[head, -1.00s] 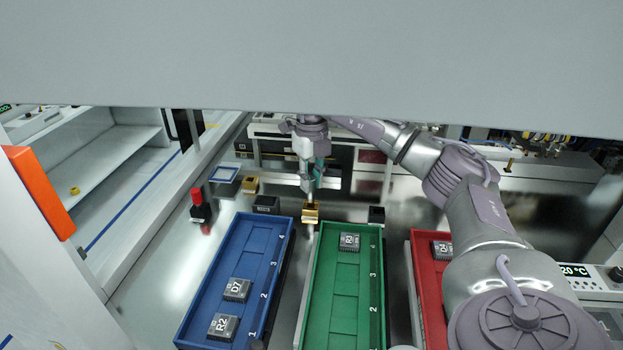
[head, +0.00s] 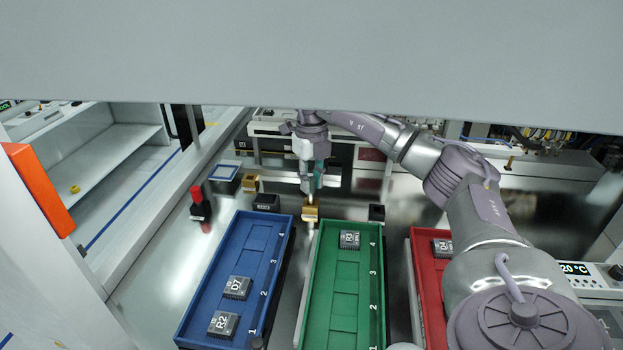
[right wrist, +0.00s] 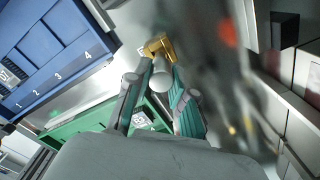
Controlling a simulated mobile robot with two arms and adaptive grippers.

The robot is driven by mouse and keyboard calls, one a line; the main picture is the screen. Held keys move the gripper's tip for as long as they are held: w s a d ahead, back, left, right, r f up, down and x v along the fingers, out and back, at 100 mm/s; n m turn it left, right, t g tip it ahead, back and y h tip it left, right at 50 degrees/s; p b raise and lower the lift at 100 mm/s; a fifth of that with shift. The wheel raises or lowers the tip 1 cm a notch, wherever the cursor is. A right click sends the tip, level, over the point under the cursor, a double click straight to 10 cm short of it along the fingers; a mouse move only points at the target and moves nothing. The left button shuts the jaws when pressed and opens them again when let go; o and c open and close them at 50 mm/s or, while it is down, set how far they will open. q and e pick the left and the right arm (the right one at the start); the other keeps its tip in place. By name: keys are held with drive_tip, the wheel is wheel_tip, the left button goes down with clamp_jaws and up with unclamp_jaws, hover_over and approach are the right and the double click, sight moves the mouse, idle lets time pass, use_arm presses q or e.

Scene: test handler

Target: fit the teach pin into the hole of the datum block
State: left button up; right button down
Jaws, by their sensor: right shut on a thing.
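My right gripper (head: 310,188) points down over a small gold block (head: 311,215), which I take as the datum block, just beyond the green tray. In the right wrist view the gripper (right wrist: 158,92) is shut on a pale grey cylinder, the teach pin (right wrist: 160,78). The gold block (right wrist: 158,45) shows directly past the pin. The pin's lower end and the hole are hidden, so I cannot tell whether the pin is in the hole. My left gripper is not in view.
A blue tray (head: 209,270), a green tray (head: 313,300) and a red tray (head: 418,280) hold chips. A second gold block (head: 250,184), a black block (head: 377,214) and a red-topped button (head: 197,196) stand around. A grey panel covers the top.

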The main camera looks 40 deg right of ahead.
sight(312, 179)
drive_tip(key=shift+f+b, duration=0.55)
drive_tip(key=shift+f, duration=0.55)
drive_tip(key=c, duration=0.9)
unclamp_jaws()
wheel_tip(312, 179, up, 12)
idle(0.4)
